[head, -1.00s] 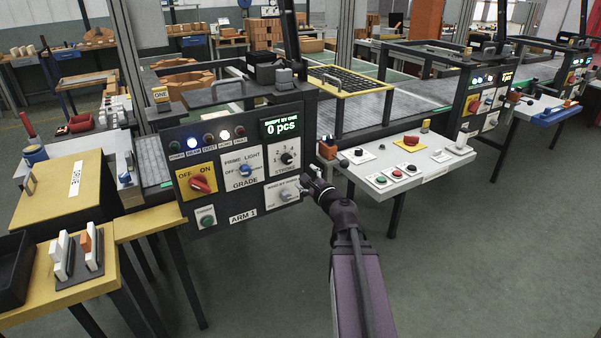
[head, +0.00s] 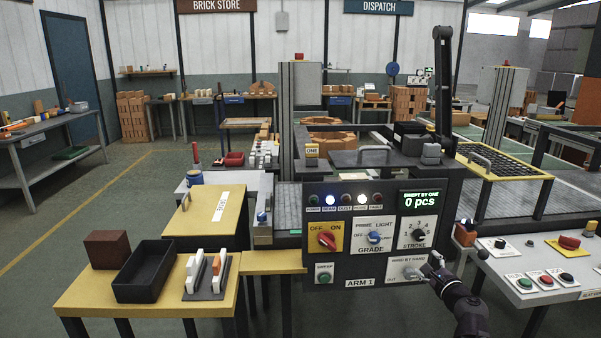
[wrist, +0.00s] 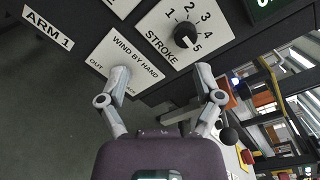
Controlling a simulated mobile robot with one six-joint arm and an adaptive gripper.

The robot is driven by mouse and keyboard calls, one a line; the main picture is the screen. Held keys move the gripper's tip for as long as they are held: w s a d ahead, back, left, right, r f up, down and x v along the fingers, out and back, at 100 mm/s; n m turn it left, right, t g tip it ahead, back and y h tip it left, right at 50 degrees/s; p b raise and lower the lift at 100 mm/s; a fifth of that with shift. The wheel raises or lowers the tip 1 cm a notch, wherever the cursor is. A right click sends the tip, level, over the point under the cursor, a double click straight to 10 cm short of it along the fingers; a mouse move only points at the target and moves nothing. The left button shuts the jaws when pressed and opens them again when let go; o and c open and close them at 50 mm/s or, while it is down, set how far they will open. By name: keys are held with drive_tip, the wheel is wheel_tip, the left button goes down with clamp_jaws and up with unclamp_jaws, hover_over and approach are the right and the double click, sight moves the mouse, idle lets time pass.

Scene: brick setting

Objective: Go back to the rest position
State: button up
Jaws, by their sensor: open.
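My gripper (head: 433,267) is at the lower right of the black ARM 1 control panel (head: 345,215), beside the WIND BY HAND plate (head: 397,272). In the wrist view my gripper (wrist: 164,80) has its two fingers spread apart with nothing held between them. The left finger covers part of the WIND BY HAND plate (wrist: 112,48), so its knob is mostly hidden there. The right finger is below the black STROKE knob (wrist: 186,34). I cannot tell whether a finger touches the panel.
A yellow table (head: 88,298) at the left carries a black bin (head: 150,272), a brown block (head: 107,249) and a rack of white and orange pieces. A white console (head: 556,268) with buttons stands close at the right. Open floor (head: 80,205) lies at the far left.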

drive_tip(key=s+a+f+n+g+y, duration=0.1)
drive_tip(key=a+f+n+g+y, duration=0.1)
drive_tip(key=a+f+n+g, duration=0.35)
drive_tip(key=s+a+f+n+g+y, duration=0.1)
drive_tip(key=a+f+n+g+y, duration=0.15)
drive_tip(key=a+n, duration=0.6)
drive_tip(key=s+a+f+n+g+h, duration=0.7)
drive_tip(key=s+f+n+g, duration=0.25)
drive_tip(key=s, duration=0.25)
wheel_tip(320, 180, up, 18)
drive_tip(key=p, duration=1.8)
drive_tip(key=shift+d+r+n+p, duration=0.15)
drive_tip(key=shift+r+n+p, duration=0.15)
drive_tip(key=shift+n, duration=0.15)
drive_tip(key=shift+f, duration=0.1)
